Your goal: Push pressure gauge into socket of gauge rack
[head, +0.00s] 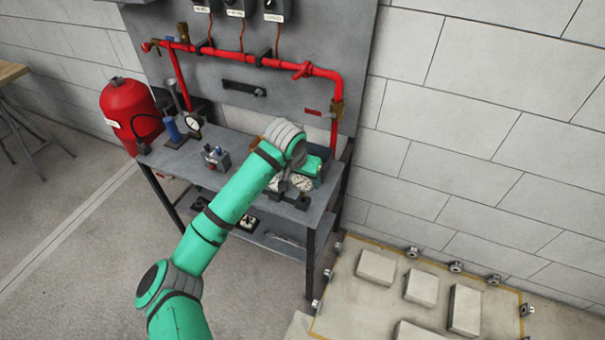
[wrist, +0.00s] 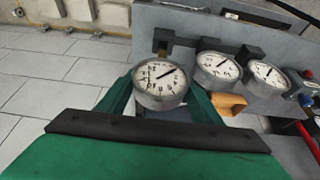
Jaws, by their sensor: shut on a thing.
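A round pressure gauge (wrist: 161,76) with a white dial sits between the green fingers of my gripper (wrist: 160,98) in the wrist view. The gripper is shut on it. Two similar gauges, a middle one (wrist: 218,66) and a right one (wrist: 268,74), stand beside it at dark fittings of what looks like the gauge rack (wrist: 176,38). A dark bracket lies just behind the held gauge; the socket and the gauge's stem are hidden, so I cannot tell whether they touch. In the head view my arm covers much of this spot on the bench (head: 190,160).
A red tank (head: 131,115) stands left of the bench. Another gauge (head: 194,125) stands on the bench's left part, near a small valve block (head: 216,157). Red piping (head: 265,60) runs across the back panel. An orange-brown handle (wrist: 230,102) lies near my right finger.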

